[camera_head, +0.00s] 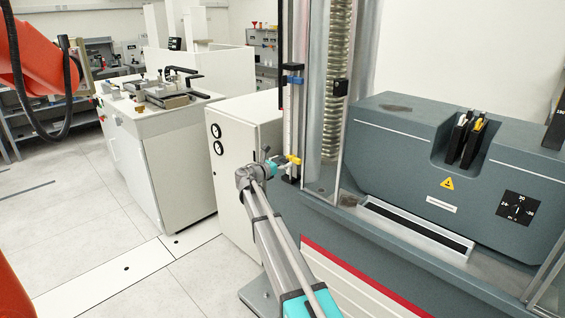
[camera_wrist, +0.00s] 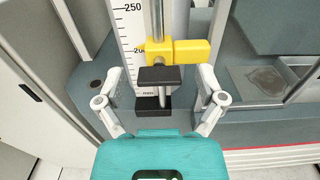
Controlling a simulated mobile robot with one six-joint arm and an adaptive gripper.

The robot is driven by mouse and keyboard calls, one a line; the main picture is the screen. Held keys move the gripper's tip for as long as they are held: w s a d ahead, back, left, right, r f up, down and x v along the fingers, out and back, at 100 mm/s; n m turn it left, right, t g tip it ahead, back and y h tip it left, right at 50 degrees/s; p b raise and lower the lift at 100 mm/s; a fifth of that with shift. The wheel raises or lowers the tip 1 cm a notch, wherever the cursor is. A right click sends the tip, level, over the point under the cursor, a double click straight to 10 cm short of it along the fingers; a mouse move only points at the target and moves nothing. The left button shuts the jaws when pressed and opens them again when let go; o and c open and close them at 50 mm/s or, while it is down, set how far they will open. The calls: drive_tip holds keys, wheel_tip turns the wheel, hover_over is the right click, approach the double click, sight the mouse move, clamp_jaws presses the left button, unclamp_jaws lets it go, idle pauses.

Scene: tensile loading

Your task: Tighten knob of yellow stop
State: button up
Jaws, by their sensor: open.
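The yellow stop (camera_wrist: 187,52) sits on the vertical metal rod, in front of the scale near its 200 mark. In the head view the yellow stop (camera_head: 293,159) is low on the column, just past my gripper's end. A wider block of it reaches right of the rod; I cannot clearly tell its knob apart. My gripper (camera_wrist: 160,80) is open, with one finger left and one right of the rod, and nothing held. In the head view my gripper (camera_head: 272,168) is small and partly overlaps the stop area. Contact with the stop cannot be told.
Below the yellow stop are an upper black block (camera_wrist: 158,77) and a lower black block (camera_wrist: 152,103), between my fingers. A blue stop (camera_head: 294,80) is higher on the column. The grey testing machine (camera_head: 400,150) fills the right; a white cabinet (camera_head: 240,135) stands left.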

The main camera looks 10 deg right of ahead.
drive_tip(key=shift+w+d, duration=0.2)
drive_tip(key=shift+d, duration=0.05)
